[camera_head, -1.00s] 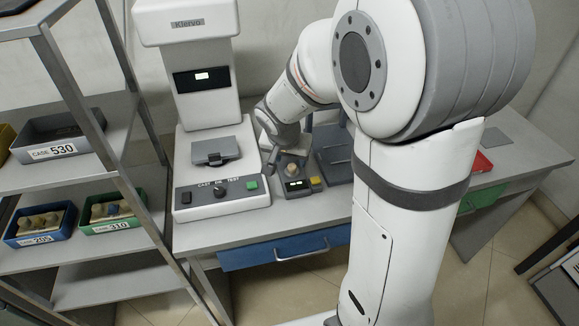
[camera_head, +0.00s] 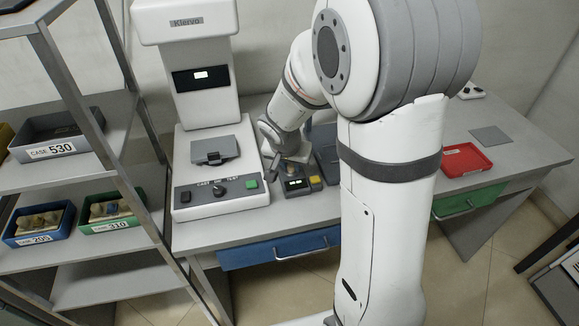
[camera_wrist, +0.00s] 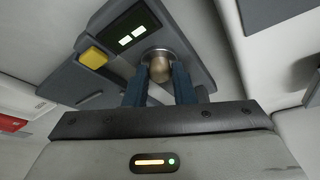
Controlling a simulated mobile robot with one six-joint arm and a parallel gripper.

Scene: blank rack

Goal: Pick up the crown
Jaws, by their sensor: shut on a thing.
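A small rounded bronze-tan piece, which I take for the crown (camera_wrist: 159,69), sits at a round metal seat on a grey device (camera_wrist: 118,62) in the wrist view. My gripper (camera_wrist: 160,86) has its two dark blue fingers on either side of the piece, closed on it. The piece still appears at the seat; I cannot tell whether it is lifted.
The white Klervo machine (camera_head: 207,163) stands just left of the device. A red tray (camera_head: 466,160) and a flat grey pad (camera_head: 491,135) lie to the right on the bench (camera_head: 520,165). Shelves at the left hold a blue bin (camera_head: 40,238), a green bin (camera_head: 112,225) and a grey bin (camera_head: 55,150).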

